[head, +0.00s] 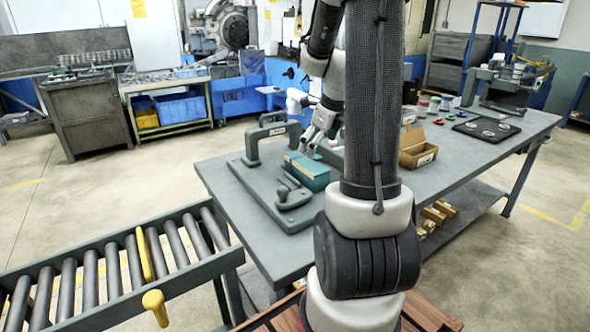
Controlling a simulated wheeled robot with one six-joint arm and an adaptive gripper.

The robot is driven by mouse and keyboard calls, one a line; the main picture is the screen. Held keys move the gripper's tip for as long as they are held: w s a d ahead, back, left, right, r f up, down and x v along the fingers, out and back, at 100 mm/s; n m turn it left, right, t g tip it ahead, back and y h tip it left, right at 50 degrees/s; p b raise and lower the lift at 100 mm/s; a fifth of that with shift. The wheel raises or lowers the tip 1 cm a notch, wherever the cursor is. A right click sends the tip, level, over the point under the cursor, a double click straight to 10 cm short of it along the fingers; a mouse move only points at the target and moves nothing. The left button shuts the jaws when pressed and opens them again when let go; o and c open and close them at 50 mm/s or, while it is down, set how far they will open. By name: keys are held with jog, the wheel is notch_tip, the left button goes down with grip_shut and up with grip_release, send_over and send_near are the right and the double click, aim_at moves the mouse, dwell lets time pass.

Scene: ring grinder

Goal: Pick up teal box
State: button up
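The teal box (309,173) lies on the grey fixture (262,194) near the left end of the grey table (222,178). The fixture has an upright handle at its back and a low knob at its front. My gripper (309,148) points down at the far upper side of the teal box, very close to it. I cannot tell whether its fingers touch the box or how far apart they are.
A cardboard box (417,149) stands right of my arm. A black tray (487,129) with round parts lies farther right, near small coloured items (437,121). A roller conveyor (115,268) with yellow handles is at lower left. Open floor lies left of the table.

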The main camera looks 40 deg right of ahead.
aim_at(310, 161)
jog(key=m, duration=0.3)
jog(key=shift+w+d+r+m, duration=0.15)
jog(key=shift+w+d+m, duration=0.05)
jog(key=shift+w+m, duration=0.15)
jog(key=shift+m, duration=0.25)
jog(key=x, duration=0.6)
jog(key=shift+a+f, duration=0.35)
jog(key=shift+f, duration=0.1)
jog(key=shift+w+f, duration=0.15)
jog(key=shift+f, duration=0.3)
jog(key=c, duration=1.1)
